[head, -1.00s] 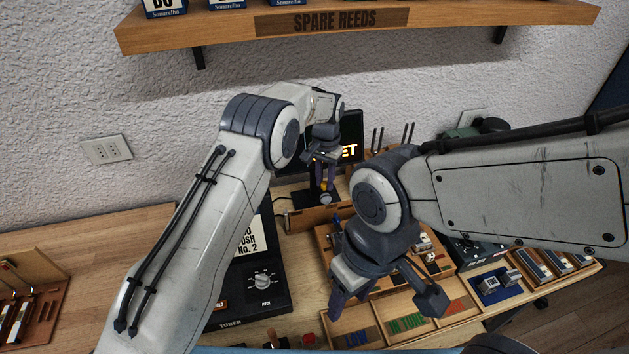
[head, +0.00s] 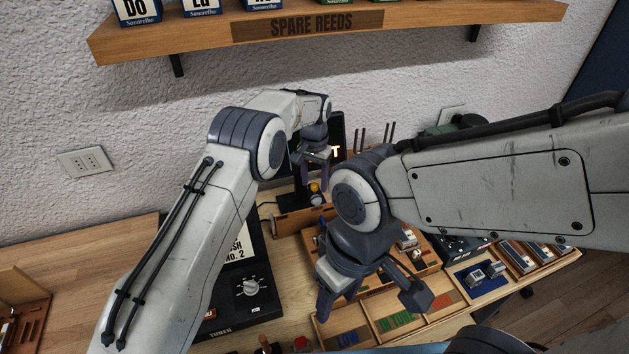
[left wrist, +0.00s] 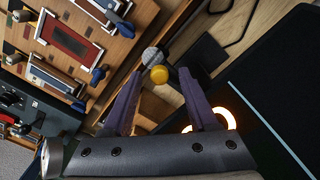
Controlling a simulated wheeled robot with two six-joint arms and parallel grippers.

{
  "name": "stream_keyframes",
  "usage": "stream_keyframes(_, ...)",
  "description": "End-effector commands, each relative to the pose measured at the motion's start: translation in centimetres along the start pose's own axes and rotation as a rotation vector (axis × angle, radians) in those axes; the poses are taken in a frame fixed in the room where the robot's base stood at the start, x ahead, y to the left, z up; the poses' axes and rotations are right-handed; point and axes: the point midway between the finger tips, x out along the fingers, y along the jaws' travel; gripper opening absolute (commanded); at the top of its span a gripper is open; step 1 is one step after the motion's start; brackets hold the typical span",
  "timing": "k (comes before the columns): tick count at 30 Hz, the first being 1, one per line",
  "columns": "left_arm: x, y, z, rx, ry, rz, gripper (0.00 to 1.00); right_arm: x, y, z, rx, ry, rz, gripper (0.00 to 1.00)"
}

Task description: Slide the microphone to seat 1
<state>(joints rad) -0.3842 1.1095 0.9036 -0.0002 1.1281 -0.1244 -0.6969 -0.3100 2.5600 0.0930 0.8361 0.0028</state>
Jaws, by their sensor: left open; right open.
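A small grey-white ball with a yellow knob beside it, which looks like the microphone (head: 317,198), stands at the back of the bench. It also shows in the left wrist view (left wrist: 152,56), just beyond and between the fingertips. My left gripper (head: 314,178) is open and points down just above it; I see no grip on it. My right gripper (head: 368,300) is open and empty above the front trays, its fingers wide apart. I cannot make out which spot is seat 1.
A dark display (head: 338,140) stands behind my left gripper. A black tuner box (head: 250,310) is at the left front. Wooden trays (head: 440,318) with coloured sections lie under my right gripper. A reed shelf (head: 420,22) hangs above.

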Motion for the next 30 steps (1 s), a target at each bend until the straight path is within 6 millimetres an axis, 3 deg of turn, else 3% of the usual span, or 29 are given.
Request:
stream_keyframes(9, -5.2, 0.0, -0.1, 0.0, 0.007, -0.001, 0.59, 1.9, 0.1, 0.1, -0.001, 0.0, 0.0, 0.54)
stream_keyframes(15, -8.8, 0.0, -0.1, 0.0, 0.006, -0.001, 0.59, 2.2, 0.2, 0.1, -0.001, 0.0, 0.0, 0.54)
stream_keyframes(21, -10.2, 0.0, -0.1, 0.0, 0.003, 0.0, 0.59, 2.2, 0.2, 0.1, -0.001, 0.0, 0.0, 0.54)
stream_keyframes(30, -10.3, -0.1, 0.0, -0.001, 0.002, 0.0, 0.59, 2.2, 0.2, 0.1, -0.001, 0.0, 0.0, 0.54)
